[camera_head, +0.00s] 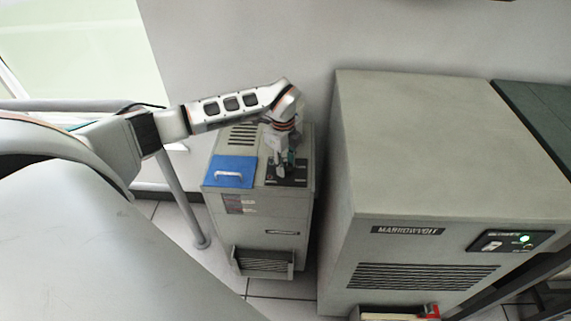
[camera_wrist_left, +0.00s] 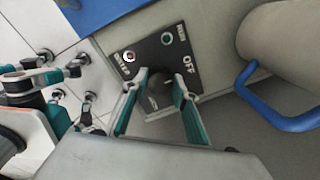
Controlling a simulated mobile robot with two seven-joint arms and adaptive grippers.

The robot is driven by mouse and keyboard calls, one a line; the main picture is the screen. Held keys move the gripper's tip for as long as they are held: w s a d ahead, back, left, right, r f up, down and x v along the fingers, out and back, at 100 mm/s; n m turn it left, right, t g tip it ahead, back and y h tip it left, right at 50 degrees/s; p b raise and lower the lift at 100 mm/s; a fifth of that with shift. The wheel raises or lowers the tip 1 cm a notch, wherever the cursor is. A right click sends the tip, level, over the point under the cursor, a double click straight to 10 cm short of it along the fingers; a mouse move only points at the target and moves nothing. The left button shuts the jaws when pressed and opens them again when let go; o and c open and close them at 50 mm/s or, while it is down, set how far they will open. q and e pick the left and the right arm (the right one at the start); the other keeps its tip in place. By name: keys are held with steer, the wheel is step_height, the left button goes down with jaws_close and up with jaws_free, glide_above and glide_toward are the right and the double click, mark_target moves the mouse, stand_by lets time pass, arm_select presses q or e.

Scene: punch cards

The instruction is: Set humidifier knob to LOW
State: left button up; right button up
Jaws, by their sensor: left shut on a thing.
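The humidifier (camera_head: 268,215) is the small beige cabinet left of the large one. Its black control panel (camera_head: 298,172) is on top at the right, and it fills the middle of the left wrist view (camera_wrist_left: 185,55). The dark knob (camera_wrist_left: 158,97) sits on this panel, near the printed word OFF. My left gripper (camera_head: 284,168) reaches down onto the panel. Its teal fingers (camera_wrist_left: 161,84) are shut on the knob, one on each side. The fingers partly hide the knob and panel; I cannot read where the knob points.
A pale cylinder (camera_wrist_left: 287,45) with a blue handle (camera_wrist_left: 280,118) stands close to the panel. The large MARROWVOLT cabinet (camera_head: 430,150) stands to the right, leaving a narrow gap.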

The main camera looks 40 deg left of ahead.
arm_select(q)
steer(key=shift+r+m+p, duration=0.2)
steer(key=shift+m+p, duration=0.4)
steer(key=shift+m, duration=0.2)
steer(key=m+p, duration=0.2)
steer(key=m, duration=0.2)
steer(key=shift+w+a, duration=0.1)
steer(key=m+p, duration=0.1)
steer(key=m, duration=0.2)
steer(key=shift+f+m+h, duration=0.1)
steer(key=shift+m+h, duration=0.2)
steer(key=shift+m+p, duration=0.45)
steer(key=shift+m, duration=0.35)
steer(key=shift+w+f+m, duration=0.1)
steer(key=shift+m, duration=0.2)
arm_select(e)
steer(key=r, duration=0.2)
steer(key=a+r, duration=0.1)
steer(key=shift+s+r, duration=0.25)
steer(key=shift+s, duration=0.05)
arm_select(q)
steer(key=shift+g, duration=0.3)
arm_select(e)
steer(key=shift+r, duration=0.1)
steer(key=shift+w+r, duration=0.15)
steer(key=shift+r, duration=0.1)
